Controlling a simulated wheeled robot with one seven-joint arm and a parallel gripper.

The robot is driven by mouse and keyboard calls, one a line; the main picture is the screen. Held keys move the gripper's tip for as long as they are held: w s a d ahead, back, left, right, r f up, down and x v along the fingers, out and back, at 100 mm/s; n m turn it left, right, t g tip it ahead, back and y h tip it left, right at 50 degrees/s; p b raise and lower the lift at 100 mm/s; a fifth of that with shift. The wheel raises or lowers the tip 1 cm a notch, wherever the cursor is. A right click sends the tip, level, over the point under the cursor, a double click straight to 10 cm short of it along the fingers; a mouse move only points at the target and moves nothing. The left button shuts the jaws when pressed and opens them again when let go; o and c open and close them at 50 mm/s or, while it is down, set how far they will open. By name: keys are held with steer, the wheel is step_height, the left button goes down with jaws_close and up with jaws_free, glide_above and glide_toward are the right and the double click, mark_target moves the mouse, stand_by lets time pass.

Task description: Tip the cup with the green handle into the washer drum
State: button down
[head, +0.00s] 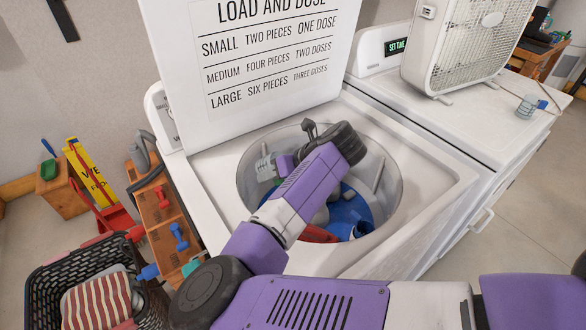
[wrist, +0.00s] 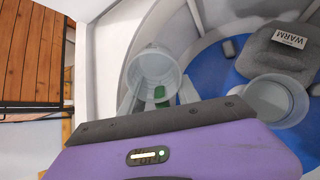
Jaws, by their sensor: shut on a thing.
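A clear cup (wrist: 154,64) with a green handle (wrist: 161,93) shows in the wrist view. My gripper (wrist: 160,100) is shut on the handle, one pale finger on each side. The cup is tilted, its round mouth facing the camera; its contents cannot be made out. It is near the drum wall. The washer drum (head: 252,185) is open in the head view, and my arm reaches into its opening. The drum wall (wrist: 205,50) and blue cloth inside also show in the wrist view. My arm mostly hides the gripper and cup in the head view.
In the drum lie blue cloth (wrist: 228,72), a red piece (head: 318,234) and a grey piece with a WARM tag (wrist: 285,48). The raised lid (head: 250,120) stands behind. A cup with a blue handle (head: 528,106) and a fan (head: 465,45) stand on the right-hand machine. A basket (head: 45,270) is at lower left.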

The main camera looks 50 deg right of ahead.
mark_target(259, 163)
steer(key=g+p, duration=0.1)
steer(key=p, duration=0.1)
steer(key=shift+w+r+g+p, duration=0.1)
steer(key=shift+g+p, duration=0.2)
steer(key=shift+p, duration=0.05)
steer(key=w+g+p, duration=0.1)
steer(key=g+p, duration=0.1)
steer(key=p, duration=0.1)
steer(key=shift+w+a+f+g+h, duration=0.1)
steer(key=shift+w+f+g+h, duration=0.2)
steer(key=shift+w, duration=0.05)
steer(key=shift+w+a+f+g+p, duration=0.1)
steer(key=shift+w+f+g+p, duration=0.2)
steer(key=shift+g, duration=0.3)
steer(key=shift+w+f+g+p, duration=0.15)
steer(key=shift+w+g, duration=0.2)
steer(key=shift+g, duration=0.25)
steer(key=shift+w+f+g+h+b, duration=0.15)
steer(key=shift+w+g+b, duration=0.2)
steer(key=shift+g, duration=0.2)
steer(key=shift+w+g+h+b, duration=0.2)
steer(key=shift+g+b, duration=0.15)
steer(key=shift+g, duration=0.2)
steer(key=shift+r, duration=0.25)
steer(key=shift+r+p, duration=1.7)
steer(key=shift+r, duration=0.7)
